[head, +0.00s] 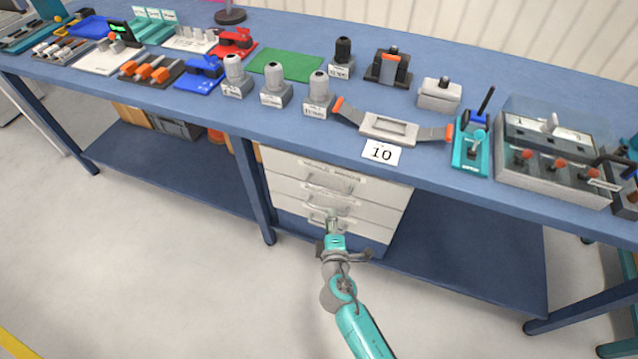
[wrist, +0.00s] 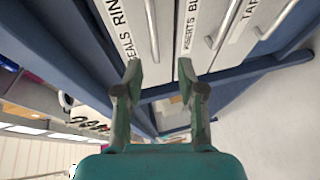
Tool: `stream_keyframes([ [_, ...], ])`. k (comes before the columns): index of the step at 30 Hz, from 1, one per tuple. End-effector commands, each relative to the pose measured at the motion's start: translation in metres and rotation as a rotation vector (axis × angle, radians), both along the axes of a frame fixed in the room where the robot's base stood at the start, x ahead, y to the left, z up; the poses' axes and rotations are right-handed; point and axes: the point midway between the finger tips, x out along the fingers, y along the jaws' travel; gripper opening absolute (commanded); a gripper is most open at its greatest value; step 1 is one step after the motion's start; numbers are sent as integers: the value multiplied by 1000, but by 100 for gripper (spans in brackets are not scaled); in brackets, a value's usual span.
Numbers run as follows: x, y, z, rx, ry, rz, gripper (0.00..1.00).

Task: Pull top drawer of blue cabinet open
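The cabinet (head: 390,220) under the bench has white drawer fronts and a blue base. Its top drawer (head: 285,160) looks closed in the head view. In the wrist view, turned sideways, the drawer labelled "SEALS RIN…" (wrist: 115,22) is nearest the bench, with its bar handle (wrist: 152,30) ahead of the fingertips, nearer the left one. My gripper (head: 333,228) is in front of the cabinet, low in the head view. In the wrist view my gripper (wrist: 160,75) has its fingers apart with nothing visibly held. Contact with the handle cannot be told.
A bench leg (head: 256,190) stands left of the cabinet. A low blue shelf (head: 470,250) extends to the right. The floor in front (head: 180,270) is clear.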

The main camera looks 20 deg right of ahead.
Motion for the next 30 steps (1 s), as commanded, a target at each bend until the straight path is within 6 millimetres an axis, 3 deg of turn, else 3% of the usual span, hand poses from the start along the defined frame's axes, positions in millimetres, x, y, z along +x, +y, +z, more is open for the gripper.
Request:
stream_keyframes([
  [10,31,-2,3,-36,-9,-8,39],
  [22,94,-17,-9,-36,-8,-8,39],
  [30,114,-22,-14,-35,-7,-7,39],
])
